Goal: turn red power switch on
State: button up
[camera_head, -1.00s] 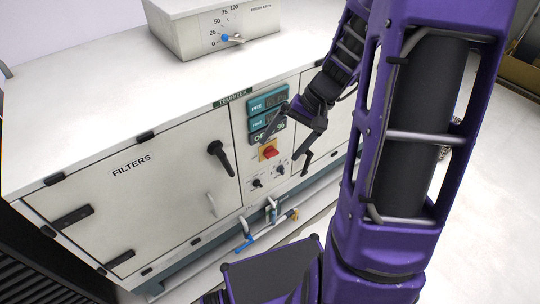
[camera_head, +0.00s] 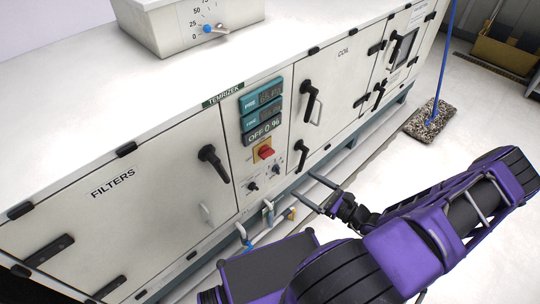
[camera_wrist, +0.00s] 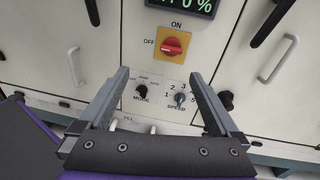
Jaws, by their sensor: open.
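The red power switch (camera_head: 265,152) is a red rotary knob on a yellow plate on the cabinet's control panel. In the wrist view, the red knob (camera_wrist: 172,46) lies about level, with "OFF" at its left and "ON" above. My gripper (camera_head: 302,184) is open and empty, low in front of the panel and to the right of the switch in the head view. In the wrist view, my gripper (camera_wrist: 158,73) has its fingers spread below the switch, with the mode and speed knobs showing between them. It appears apart from the panel.
A display (camera_head: 263,132) above the switch reads "OFF 0 %". The mode knob (camera_wrist: 141,89) and speed knob (camera_wrist: 179,98) sit below the switch. Black door handles (camera_head: 308,101) stick out nearby, and pipe fittings (camera_head: 268,211) stick out below. Open floor lies at right.

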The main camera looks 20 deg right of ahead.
jog(key=f+m+t+h, duration=0.1)
jog(key=m, duration=0.1)
jog(key=b, duration=0.2)
send_near(270, 155)
jog(key=x, duration=0.9)
jog(key=shift+w, duration=0.2)
jog(key=shift+a+f, duration=0.1)
jog(key=shift+f, duration=0.05)
jog(key=shift+c, duration=0.3)
jog(key=c, duration=1.3)
